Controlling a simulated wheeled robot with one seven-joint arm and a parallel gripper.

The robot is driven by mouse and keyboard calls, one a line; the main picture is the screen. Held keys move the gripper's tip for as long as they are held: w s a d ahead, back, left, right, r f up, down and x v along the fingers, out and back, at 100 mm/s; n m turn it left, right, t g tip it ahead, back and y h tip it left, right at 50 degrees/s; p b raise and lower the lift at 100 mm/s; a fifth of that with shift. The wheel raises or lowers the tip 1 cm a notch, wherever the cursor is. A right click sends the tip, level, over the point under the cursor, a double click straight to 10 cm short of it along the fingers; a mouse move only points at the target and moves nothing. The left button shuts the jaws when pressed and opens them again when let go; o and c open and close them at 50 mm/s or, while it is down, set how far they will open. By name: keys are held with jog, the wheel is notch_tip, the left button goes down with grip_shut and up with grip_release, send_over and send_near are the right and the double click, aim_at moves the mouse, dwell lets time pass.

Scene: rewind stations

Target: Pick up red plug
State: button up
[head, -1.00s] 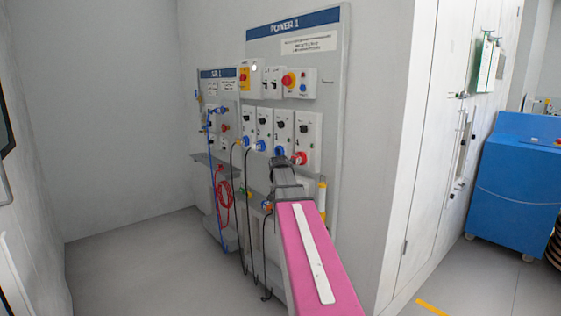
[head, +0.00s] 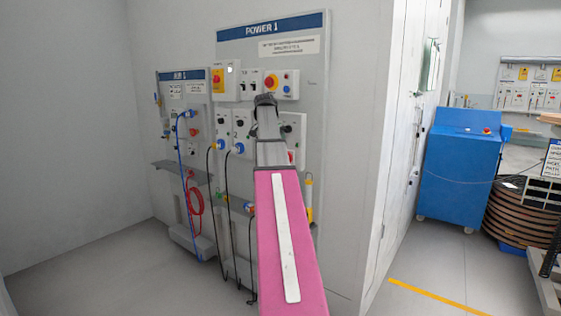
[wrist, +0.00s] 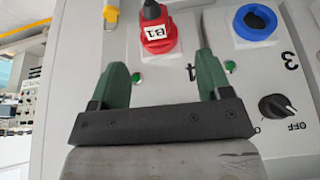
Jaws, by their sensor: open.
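The red plug (wrist: 158,36), marked with a white label, sits on the grey panel at the top middle of the wrist view, with a dark piece at its upper end. In the head view a small part of the red plug (head: 291,156) shows just right of my arm, which hides the rest. My gripper (wrist: 162,78) is open and empty. Its two green fingers are spread apart, and the plug lies beyond the gap between them, not between the fingertips. In the head view my gripper (head: 265,101) is in front of the POWER 1 board.
A blue socket (wrist: 256,22) and a black rotary switch (wrist: 277,106) are right of the plug in the wrist view. Blue plugs (head: 238,148) with hanging cables are left of my arm. A blue cabinet (head: 458,165) stands at right. Floor at left is clear.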

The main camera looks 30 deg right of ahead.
jog(key=x, duration=0.4)
jog(key=shift+f, duration=0.1)
jog(key=shift+s+x, duration=0.2)
jog(key=shift+x, duration=1.1)
jog(key=shift+s+x, duration=0.2)
jog(key=shift+x, duration=1.1)
jog(key=c, duration=1.1)
